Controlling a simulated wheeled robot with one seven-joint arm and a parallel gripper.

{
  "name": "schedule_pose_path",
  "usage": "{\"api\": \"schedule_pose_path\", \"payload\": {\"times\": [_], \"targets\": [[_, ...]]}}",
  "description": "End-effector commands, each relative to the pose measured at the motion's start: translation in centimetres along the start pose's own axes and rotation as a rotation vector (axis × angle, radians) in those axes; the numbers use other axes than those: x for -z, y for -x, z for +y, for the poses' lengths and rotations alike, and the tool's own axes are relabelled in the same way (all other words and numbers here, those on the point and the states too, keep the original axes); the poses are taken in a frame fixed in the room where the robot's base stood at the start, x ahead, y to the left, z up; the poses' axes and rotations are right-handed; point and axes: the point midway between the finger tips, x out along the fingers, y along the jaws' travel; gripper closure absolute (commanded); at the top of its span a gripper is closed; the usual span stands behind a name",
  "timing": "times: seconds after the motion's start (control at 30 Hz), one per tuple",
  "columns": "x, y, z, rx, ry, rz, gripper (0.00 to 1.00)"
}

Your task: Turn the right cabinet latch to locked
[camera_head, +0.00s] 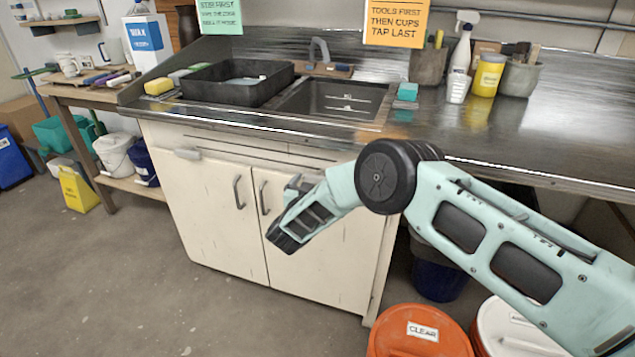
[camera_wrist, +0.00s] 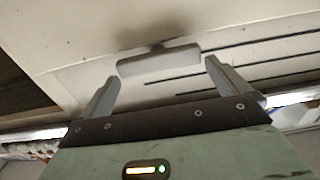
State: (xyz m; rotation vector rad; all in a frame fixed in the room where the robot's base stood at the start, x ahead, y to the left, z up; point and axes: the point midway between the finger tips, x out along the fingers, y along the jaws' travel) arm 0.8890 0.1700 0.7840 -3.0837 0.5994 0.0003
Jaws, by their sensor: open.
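In the wrist view a pale grey bar-shaped latch (camera_wrist: 160,61) lies almost level on the cream cabinet front, with a dark spot at its upper edge. My gripper (camera_wrist: 159,75) is open, with one finger on each side of the latch; I cannot tell whether either touches it. In the head view my gripper is in front of the right cabinet door (camera_head: 325,255), and its fingers are hard to make out. A left latch (camera_head: 187,154) lies level at the cabinet's upper left. The right latch cannot be made out there, apparently hidden by my arm.
The left door (camera_head: 218,215) and right door are shut, with handles (camera_head: 238,192) near their meeting edges. The counter (camera_head: 560,130) overhangs above. An orange-lidded bucket (camera_head: 418,330) and a white-lidded bucket (camera_head: 510,335) stand at lower right. Floor in front is clear.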

Motion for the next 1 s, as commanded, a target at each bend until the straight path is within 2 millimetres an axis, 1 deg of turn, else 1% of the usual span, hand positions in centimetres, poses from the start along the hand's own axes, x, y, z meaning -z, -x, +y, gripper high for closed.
{"api": "schedule_pose_path", "payload": {"times": [0.03, 0.13, 0.4, 0.43, 0.47, 0.5, 0.53, 0.77, 1.0], "targets": [[-0.03, -0.41, 0.03, 0.000, 0.000, 0.000, 0.00], [-0.03, -0.82, 0.04, 0.000, 0.001, 0.000, 0.00], [0.00, -0.93, 0.02, 0.001, 0.000, 0.000, 0.00], [0.00, -0.93, 0.03, 0.000, 0.000, 0.000, 0.06], [0.00, -0.92, 0.03, 0.000, 0.000, 0.000, 0.14], [0.00, -0.92, 0.03, 0.000, 0.001, 0.000, 0.25], [0.00, -0.92, 0.03, 0.000, 0.000, 0.000, 0.28], [-0.05, -0.90, 0.05, 0.000, -0.009, 0.000, 0.28], [-0.16, -0.93, 0.15, -0.001, -0.095, 0.000, 0.28]]}}
